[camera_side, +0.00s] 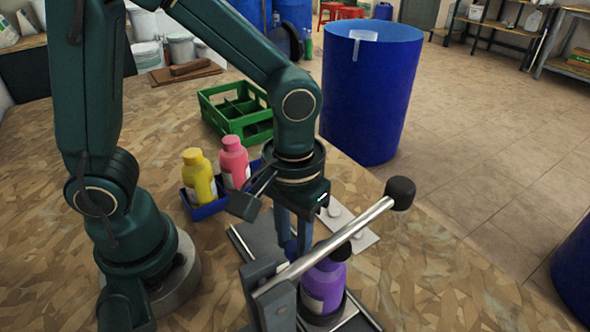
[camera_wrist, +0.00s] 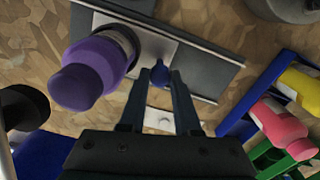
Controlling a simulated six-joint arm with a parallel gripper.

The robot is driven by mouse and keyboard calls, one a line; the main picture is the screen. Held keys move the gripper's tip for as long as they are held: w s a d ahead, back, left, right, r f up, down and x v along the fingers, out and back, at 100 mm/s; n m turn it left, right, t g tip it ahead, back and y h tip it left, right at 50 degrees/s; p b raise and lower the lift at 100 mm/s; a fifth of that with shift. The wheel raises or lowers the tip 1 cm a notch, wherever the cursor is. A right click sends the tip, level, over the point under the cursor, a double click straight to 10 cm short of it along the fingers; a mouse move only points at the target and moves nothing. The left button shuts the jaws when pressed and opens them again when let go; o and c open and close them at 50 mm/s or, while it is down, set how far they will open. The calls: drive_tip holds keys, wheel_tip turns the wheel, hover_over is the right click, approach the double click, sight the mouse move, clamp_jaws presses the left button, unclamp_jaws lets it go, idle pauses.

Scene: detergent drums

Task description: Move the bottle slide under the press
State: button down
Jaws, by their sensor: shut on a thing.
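A purple bottle (camera_side: 324,284) stands upright in a dark round holder on the slide, near the front. In the wrist view the purple bottle (camera_wrist: 92,72) is left of my fingers, with nothing over its cap. The slide's light plate (camera_wrist: 148,42) lies on a grey rail (camera_wrist: 208,68). My gripper (camera_side: 292,245) points down behind the press lever. The press (camera_side: 272,298) has a silver lever (camera_side: 335,243) crossing in front of the bottle. Its pressing end cannot be made out.
The lever's black ball (camera_side: 400,193) sticks up right of my gripper. A blue tray (camera_side: 207,210) holds a yellow bottle (camera_side: 198,176) and a pink bottle (camera_side: 234,163). A green crate (camera_side: 232,110) stands behind. A blue drum (camera_side: 370,95) stands beyond the table's edge.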

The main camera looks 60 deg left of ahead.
drive_tip(key=shift+w+d, duration=0.1)
drive_tip(key=shift+d, duration=1.05)
drive_tip(key=c, duration=0.9)
unclamp_jaws()
drive_tip(key=shift+a, duration=0.1)
drive_tip(key=shift+r, duration=2.6)
